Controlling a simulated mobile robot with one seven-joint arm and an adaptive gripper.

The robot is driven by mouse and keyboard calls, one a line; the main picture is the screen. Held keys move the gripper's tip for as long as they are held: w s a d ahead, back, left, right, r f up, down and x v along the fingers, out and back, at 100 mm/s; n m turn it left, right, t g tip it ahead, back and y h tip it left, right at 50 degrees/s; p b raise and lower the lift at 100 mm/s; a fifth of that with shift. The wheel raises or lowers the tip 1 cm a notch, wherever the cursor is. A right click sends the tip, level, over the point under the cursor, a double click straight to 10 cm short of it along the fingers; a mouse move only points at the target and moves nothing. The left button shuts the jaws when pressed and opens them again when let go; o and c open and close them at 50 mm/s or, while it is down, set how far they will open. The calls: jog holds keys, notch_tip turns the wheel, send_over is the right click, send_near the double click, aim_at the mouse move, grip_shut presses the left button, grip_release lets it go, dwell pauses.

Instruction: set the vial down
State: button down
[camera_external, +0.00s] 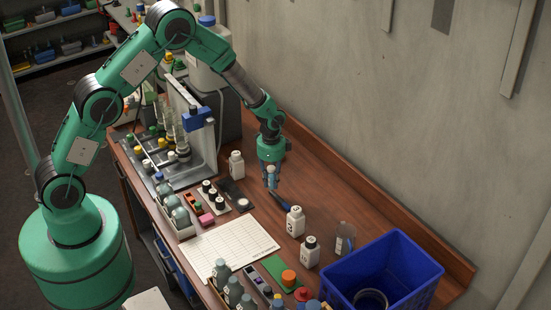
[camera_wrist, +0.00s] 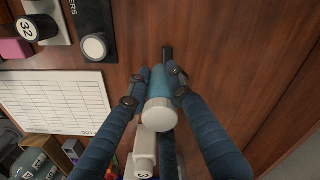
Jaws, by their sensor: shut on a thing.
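The vial's pale top (camera_external: 271,169) also shows between the fingers in the external view. The vial's lower end is hidden, so I cannot tell whether it touches the bench.
White bottles (camera_external: 295,221) and (camera_external: 236,165) stand near the gripper. A printed sheet (camera_external: 230,247) lies to the left, with a card bearing a white disc (camera_wrist: 94,47). A blue bin (camera_external: 410,275) is at lower right. Bare wood (camera_wrist: 235,70) lies toward the wall.

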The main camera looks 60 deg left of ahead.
jog(key=w+d+r+n, duration=0.1)
jog(key=w+d+r, duration=0.1)
jog(key=w+d, duration=0.5)
jog(key=w+d+r+n, duration=0.2)
jog(key=w+d+r, duration=0.1)
jog(key=w+d, duration=0.5)
jog(key=d, duration=0.2)
jog(key=shift+w+d, duration=0.2)
jog(key=shift+d, duration=0.2)
jog(key=shift+f, duration=3.05)
jog(key=shift+f, duration=1.9)
jog(key=shift+f, duration=0.15)
